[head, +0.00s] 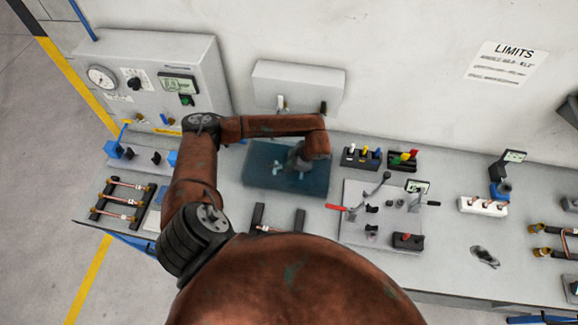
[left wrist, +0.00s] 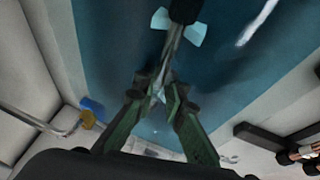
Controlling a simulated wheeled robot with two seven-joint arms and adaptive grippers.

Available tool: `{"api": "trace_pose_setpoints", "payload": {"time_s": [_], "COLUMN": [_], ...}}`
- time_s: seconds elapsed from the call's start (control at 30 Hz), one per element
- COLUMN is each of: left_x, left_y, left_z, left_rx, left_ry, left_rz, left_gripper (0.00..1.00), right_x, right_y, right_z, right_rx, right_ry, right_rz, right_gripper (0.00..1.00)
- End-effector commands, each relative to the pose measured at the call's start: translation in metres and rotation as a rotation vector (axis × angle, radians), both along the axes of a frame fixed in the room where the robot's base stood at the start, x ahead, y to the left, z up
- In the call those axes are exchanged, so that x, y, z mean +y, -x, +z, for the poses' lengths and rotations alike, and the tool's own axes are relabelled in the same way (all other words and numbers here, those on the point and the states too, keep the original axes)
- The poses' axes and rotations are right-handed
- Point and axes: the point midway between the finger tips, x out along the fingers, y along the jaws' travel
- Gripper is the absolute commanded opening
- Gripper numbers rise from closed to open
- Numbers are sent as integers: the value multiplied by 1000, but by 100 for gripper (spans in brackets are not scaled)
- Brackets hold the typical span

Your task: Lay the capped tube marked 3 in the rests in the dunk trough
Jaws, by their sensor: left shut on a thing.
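The dunk trough (head: 258,180) is a dark box of blue water in the middle of the bench; its water (left wrist: 105,35) fills much of the left wrist view. My left gripper (head: 297,163) reaches into the trough area. In the left wrist view its green fingers (left wrist: 162,88) are shut on a thin greyish piece, apparently the capped tube (left wrist: 173,48), with a dark end at the top. Pale blue rest pieces (left wrist: 195,32) show beside that end. I cannot tell whether the tube touches the rests. Its number is not readable. My right gripper is not in view.
A rack with several copper tubes (head: 124,200) stands at the left, and another rack (head: 299,222) stands in front of the trough. A grey wall box (head: 300,88) hangs behind the trough.

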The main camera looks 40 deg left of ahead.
Motion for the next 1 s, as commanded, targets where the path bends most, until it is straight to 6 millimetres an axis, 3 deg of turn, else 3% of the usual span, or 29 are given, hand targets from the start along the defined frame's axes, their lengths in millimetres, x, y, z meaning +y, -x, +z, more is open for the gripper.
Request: {"api": "trace_pose_setpoints", "payload": {"time_s": [0.77, 0.8, 1.0], "left_x": [0, 0, 0], "left_y": [0, 0, 0], "left_z": [-6, -5, -5], "left_rx": [-1, -1, -1], "left_ry": [-1, -1, -1], "left_rz": [0, 0, 0], "left_gripper": [0, 12, 26], "right_x": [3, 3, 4], "right_y": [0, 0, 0], "right_z": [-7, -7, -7], "right_rx": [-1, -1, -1], "right_ry": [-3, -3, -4], "right_rz": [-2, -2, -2], "right_gripper": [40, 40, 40]}}
